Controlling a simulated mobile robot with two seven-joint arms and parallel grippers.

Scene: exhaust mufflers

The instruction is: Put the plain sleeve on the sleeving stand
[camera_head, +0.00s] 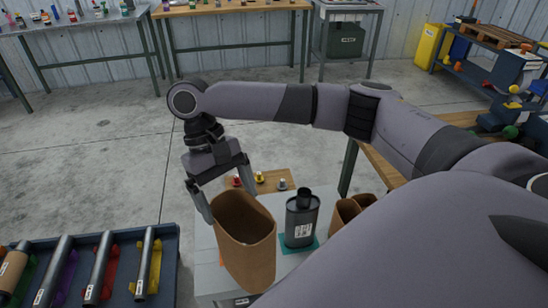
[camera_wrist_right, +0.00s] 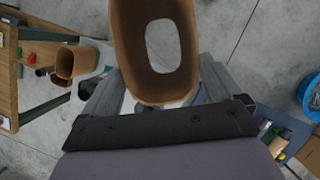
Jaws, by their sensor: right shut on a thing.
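My right gripper (camera_head: 225,192) is shut on a plain brown sleeve (camera_head: 247,245), an open-ended oval tube, and holds it near its upper rim. The sleeve hangs over the left part of the grey table (camera_head: 205,250). In the right wrist view the sleeve (camera_wrist_right: 126,45) sits between the fingers and I see grey through its bore. A dark canister (camera_head: 301,230) with a white label and a top neck stands upright on a teal base (camera_head: 285,249), right of the held sleeve and apart from it. I cannot tell for sure which part is the sleeving stand. My left gripper is not in view.
Other brown sleeves (camera_head: 346,214) stand right of the canister, partly behind my arm. A wooden board (camera_head: 268,186) with small coloured pieces lies behind. A dark rack (camera_head: 167,262) with several tubes is at lower left. Open floor lies beyond.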

